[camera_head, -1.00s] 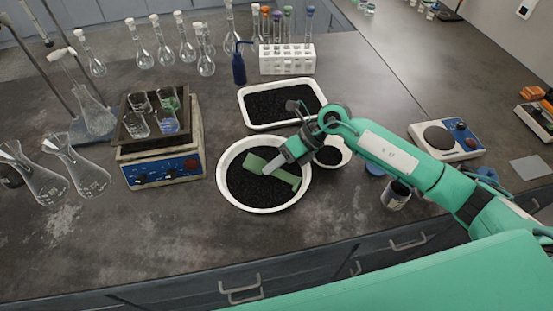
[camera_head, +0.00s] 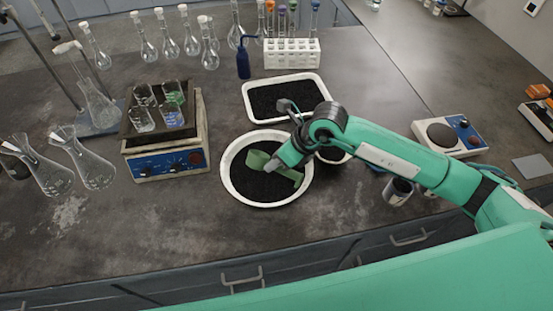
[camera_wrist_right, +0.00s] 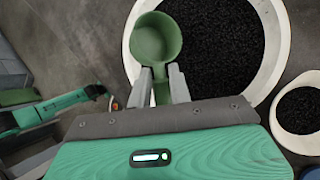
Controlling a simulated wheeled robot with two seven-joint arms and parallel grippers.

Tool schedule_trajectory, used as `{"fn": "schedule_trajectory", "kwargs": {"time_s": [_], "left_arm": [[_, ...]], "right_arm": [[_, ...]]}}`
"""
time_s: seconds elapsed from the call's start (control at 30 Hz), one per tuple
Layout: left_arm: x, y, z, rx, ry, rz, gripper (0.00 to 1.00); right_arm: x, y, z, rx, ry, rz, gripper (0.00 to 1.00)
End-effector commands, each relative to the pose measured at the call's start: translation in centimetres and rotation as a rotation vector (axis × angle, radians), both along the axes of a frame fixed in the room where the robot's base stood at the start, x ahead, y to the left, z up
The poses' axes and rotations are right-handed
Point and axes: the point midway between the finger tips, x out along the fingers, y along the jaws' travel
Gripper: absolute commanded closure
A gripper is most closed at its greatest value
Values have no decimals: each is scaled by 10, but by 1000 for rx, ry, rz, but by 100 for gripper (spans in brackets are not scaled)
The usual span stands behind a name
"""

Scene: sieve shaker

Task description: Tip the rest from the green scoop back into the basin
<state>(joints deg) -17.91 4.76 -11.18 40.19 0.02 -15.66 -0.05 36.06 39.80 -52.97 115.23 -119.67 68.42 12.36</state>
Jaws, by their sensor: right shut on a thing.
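The green scoop (camera_head: 258,159) is over the white basin (camera_head: 226,179), which holds black grains. My right gripper (camera_head: 270,166) is shut on the scoop's handle, and the fingers (camera_wrist_right: 162,85) also show on it in the right wrist view. In that view the round cup (camera_wrist_right: 157,38) shows plain green inside, with no grains visible in it. The cup overlaps the basin's rim (camera_wrist_right: 132,62) there. The gap between scoop and grains is hard to judge. A green arm of mine comes in at the left of the wrist view; the jaws at its end are too small to read.
A white tray (camera_head: 247,101) of black grains lies behind the basin. A small white bowl (camera_wrist_right: 279,122) of grains stands beside it, partly behind my arm. A sieve shaker (camera_head: 186,161) with beakers is at the left, a metal can (camera_head: 397,191) at the right.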

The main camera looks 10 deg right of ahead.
Motion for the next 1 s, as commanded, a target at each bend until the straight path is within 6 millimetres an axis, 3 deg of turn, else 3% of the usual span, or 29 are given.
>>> {"fn": "schedule_trajectory", "kwargs": {"time_s": [0.37,0.63,1.0], "left_arm": [[0,0,-8,0,0,0,21],[0,0,-35,0,0,0,21],[0,0,-36,0,0,0,21]], "right_arm": [[-2,3,0,-71,-82,4,100],[-5,6,0,-235,-265,3,100],[-6,5,4,-268,-296,0,100]]}}
